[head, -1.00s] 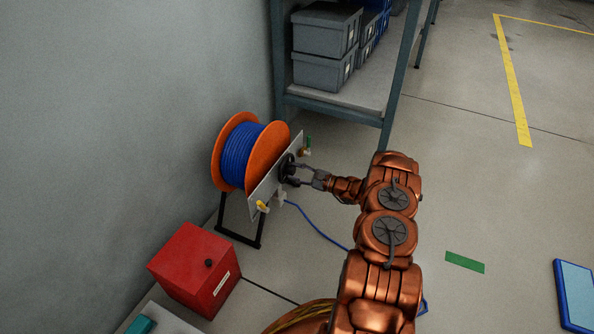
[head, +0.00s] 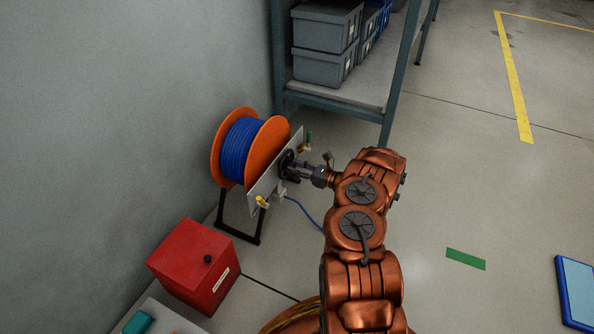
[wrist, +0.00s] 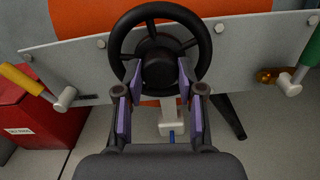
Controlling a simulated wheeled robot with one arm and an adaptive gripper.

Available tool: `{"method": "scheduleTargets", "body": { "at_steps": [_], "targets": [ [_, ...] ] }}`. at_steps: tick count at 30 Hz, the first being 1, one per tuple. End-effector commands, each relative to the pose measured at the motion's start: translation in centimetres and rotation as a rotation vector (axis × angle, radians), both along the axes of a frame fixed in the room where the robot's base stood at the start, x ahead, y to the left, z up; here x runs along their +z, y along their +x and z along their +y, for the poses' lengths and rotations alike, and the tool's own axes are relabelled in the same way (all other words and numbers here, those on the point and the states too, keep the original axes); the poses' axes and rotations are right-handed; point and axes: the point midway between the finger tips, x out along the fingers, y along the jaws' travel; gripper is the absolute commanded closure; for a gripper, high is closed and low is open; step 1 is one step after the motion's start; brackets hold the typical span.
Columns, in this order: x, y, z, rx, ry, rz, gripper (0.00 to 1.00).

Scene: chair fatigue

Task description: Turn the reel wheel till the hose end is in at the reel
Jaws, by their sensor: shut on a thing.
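The hose reel (head: 263,152) has orange discs and a blue hose wound on its drum. Its black wheel (head: 286,163) sits on the grey front plate (head: 265,195); in the wrist view the wheel (wrist: 152,44) is upright ahead of me. My gripper (head: 300,170) is at the wheel; in the wrist view its purple-padded fingers (wrist: 157,88) are shut on the wheel's lower part. The loose blue hose (head: 303,212) runs from the pale guide (head: 281,193) to the floor and passes behind my arm. The hose end is hidden. A short blue piece (wrist: 171,136) shows below the guide (wrist: 172,119).
A yellow lever (wrist: 22,79) and a green lever (wrist: 309,47) flank the wheel. A red box (head: 195,265) stands left on the floor. A shelf (head: 345,95) with grey bins is behind the reel. The floor to the right is open, with a blue panel (head: 576,290).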

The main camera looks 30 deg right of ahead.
Motion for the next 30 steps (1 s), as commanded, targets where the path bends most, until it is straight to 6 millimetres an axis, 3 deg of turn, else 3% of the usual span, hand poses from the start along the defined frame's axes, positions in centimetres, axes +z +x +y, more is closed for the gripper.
{"method": "scheduleTargets", "body": {
  "at_steps": [15,30],
  "targets": [
    [0.03,0.09,-0.1,-0.004,0.393,0.235,0.97],
    [0.15,0.1,-0.24,-0.006,0.576,0.344,0.97]
  ]
}}
